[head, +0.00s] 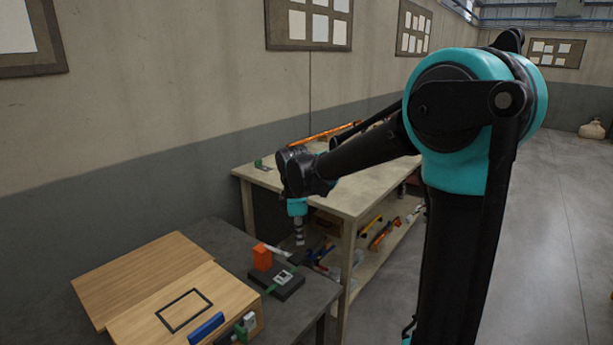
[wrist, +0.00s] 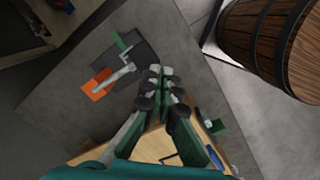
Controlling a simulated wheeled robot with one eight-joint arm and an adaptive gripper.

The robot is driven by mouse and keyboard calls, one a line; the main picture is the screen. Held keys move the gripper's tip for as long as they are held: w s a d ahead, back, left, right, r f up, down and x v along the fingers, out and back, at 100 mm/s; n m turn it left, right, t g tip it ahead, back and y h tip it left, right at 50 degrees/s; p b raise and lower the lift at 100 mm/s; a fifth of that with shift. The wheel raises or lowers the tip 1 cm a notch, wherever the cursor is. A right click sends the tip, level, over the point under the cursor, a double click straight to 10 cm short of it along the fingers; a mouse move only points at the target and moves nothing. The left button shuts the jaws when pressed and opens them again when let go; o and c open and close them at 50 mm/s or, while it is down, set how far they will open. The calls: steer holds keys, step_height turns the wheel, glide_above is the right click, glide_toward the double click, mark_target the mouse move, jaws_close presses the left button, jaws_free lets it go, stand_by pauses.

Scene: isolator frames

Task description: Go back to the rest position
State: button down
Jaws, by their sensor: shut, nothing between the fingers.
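My gripper (wrist: 161,88) shows in the wrist view with its two fingers together and nothing between them. It is above the dark grey bench (head: 228,238). In the head view my arm reaches left and its wrist points down over that bench; the fingertips are hard to make out there. An orange block (head: 262,257) stands by a flat black device (head: 277,282) with a green and grey part. The orange block also shows in the wrist view (wrist: 98,84), left of my fingers and apart from them.
A light wooden board with a black square outline (head: 185,310) lies on the bench, with a blue piece (head: 206,328) at its front edge. A beige workbench (head: 350,198) with tools on its lower shelf stands behind. The wrist view shows a wooden barrel (wrist: 262,42). Floor at right is clear.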

steer(key=s+d+f+m+t, duration=0.1)
steer(key=s+d+f+m, duration=0.4)
steer(key=s+d+m, duration=0.3)
steer(key=s+d+f+m+t, duration=0.2)
steer(key=s+d+f+m, duration=0.3)
steer(key=s+d+m, duration=0.3)
steer(key=d+m, duration=0.3)
steer(key=d, duration=0.2)
steer(key=shift+s+d+y, duration=0.3)
steer(key=shift+s, duration=0.1)
